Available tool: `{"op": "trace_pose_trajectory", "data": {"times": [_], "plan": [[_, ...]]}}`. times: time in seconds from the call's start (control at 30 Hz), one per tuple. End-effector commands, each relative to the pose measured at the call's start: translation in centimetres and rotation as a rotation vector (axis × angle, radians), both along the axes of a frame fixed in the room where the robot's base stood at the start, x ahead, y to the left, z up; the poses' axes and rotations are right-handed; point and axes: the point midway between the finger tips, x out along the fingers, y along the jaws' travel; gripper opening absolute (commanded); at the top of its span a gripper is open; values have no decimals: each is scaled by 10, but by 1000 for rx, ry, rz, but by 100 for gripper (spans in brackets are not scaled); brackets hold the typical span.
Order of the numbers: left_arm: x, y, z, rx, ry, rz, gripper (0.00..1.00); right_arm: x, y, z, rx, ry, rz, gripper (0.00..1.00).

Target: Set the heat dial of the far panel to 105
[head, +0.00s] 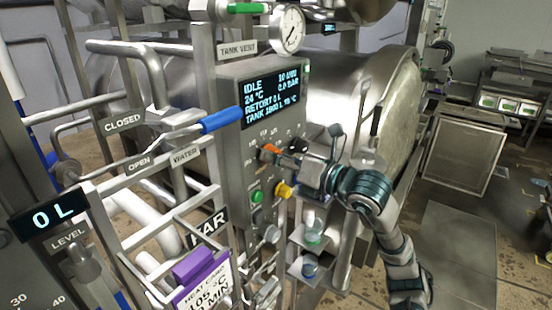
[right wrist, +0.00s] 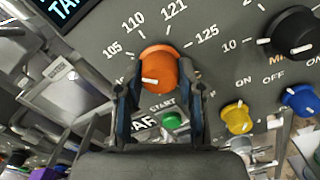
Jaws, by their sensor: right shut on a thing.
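The orange heat dial (head: 268,149) is on the grey far panel (head: 232,165), below its screen. In the right wrist view the dial (right wrist: 160,66) sits between the fingers of my right gripper (right wrist: 160,88), which is shut on it. A white pointer mark on the dial points left, below the printed 105 (right wrist: 112,50), toward a label partly hidden by a finger. The labels 110, 121 and 125 run clockwise from there. In the head view my right gripper (head: 278,156) reaches the panel from the right. My left gripper is not in view.
A black dial (right wrist: 296,32), a yellow knob (right wrist: 237,117), a blue knob (right wrist: 299,98) and a green start button (right wrist: 172,120) sit close by. A blue-handled lever (head: 222,120) and pipes stand left.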

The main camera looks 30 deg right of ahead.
Motion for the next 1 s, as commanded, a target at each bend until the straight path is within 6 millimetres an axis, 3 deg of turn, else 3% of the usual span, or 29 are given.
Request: {"op": "trace_pose_trajectory", "data": {"times": [0.07,0.1,0.17,0.2,0.57,1.0], "plan": [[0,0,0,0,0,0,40,1,1,-4,-4,12,0,3],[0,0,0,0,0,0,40,1,1,-4,-4,11,0,45],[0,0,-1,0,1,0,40,1,0,-4,-3,10,0,60],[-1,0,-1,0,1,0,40,1,0,-3,-4,9,0,63],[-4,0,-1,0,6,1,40,-5,-2,-1,-3,2,-1,63],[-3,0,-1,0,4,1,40,-81,-37,-4,-3,8,-2,63]]}}
